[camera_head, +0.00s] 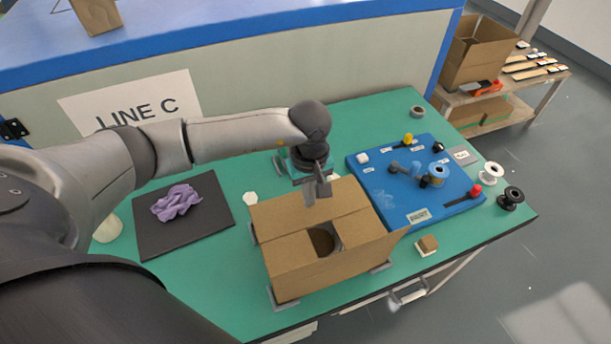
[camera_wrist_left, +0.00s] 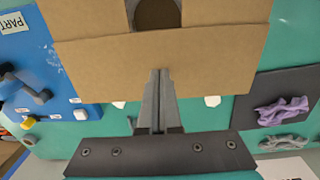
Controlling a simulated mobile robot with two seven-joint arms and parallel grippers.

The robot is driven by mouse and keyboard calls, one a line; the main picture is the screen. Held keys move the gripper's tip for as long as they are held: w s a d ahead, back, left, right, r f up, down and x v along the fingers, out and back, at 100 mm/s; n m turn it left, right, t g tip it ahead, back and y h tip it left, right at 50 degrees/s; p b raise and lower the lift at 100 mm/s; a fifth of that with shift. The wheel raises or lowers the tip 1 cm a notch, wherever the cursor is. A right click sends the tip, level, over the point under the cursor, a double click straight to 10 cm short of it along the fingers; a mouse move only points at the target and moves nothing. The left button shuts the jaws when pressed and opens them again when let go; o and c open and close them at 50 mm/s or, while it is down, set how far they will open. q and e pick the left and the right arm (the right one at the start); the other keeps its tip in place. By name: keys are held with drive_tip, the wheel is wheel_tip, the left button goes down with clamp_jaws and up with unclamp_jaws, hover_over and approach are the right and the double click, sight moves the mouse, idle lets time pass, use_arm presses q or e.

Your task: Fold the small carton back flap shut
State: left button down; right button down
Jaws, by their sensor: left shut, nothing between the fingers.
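The small carton (camera_head: 291,254) is an open brown box on the green table. Its two side flaps lie inward with a gap between them, where a round object (camera_head: 323,240) shows inside. The back flap (camera_head: 345,198) looks tilted inward, close to the top; I cannot tell if it lies fully flat. In the left wrist view the back flap (camera_wrist_left: 105,68) is a wide band across the carton. My left gripper (camera_head: 311,200) is shut and empty, its fingertips (camera_wrist_left: 162,72) over the flap, apparently at or very near it. A flap stands out at the carton's front right.
A blue board (camera_head: 385,207) with spools and small parts lies right of the carton. A black mat (camera_head: 155,235) with a purple cloth (camera_head: 176,202) lies left. Metal brackets (camera_head: 382,267) sit at the carton's base. A small brown block (camera_head: 428,243) lies near the front edge.

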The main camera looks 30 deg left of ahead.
use_arm(q)
drive_tip(key=shift+s+d+f, duration=0.1)
drive_tip(key=shift+s+f, duration=0.3)
drive_tip(key=shift+f, duration=0.4)
wheel_tip(320, 180, up, 10)
drive_tip(key=p, duration=0.6)
drive_tip(key=shift+w+p, duration=0.4)
drive_tip(key=shift+w, duration=0.05)
